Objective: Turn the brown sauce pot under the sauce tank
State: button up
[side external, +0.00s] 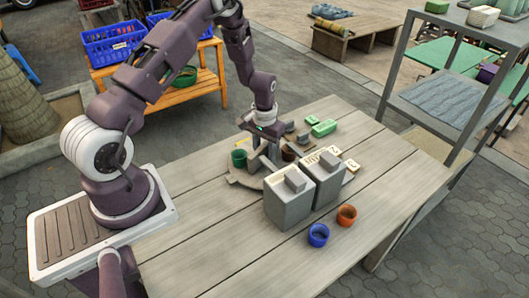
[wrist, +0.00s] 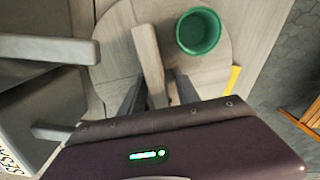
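The brown pot (side external: 289,154) sits on the far right part of a round wooden turntable (side external: 238,180), partly hidden; I do not see it in the wrist view. The green pot (side external: 239,158) stands on the left part, and shows in the wrist view (wrist: 199,31). Two grey sauce tanks (side external: 289,203) (side external: 325,182) stand beside the turntable, their lettering too small to read in the side view. My gripper (side external: 264,150) is low over the turntable. In the wrist view its fingers (wrist: 158,95) are apart, on either side of an upright grey bar (wrist: 148,60).
A blue pot (side external: 318,235) and an orange pot (side external: 347,215) stand in front of the tanks. Green blocks (side external: 323,128) lie behind them. The table's near left part is clear. A grey shelf rack (side external: 440,105) stands beyond the right edge.

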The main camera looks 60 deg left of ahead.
grip_shut()
dwell(1.4)
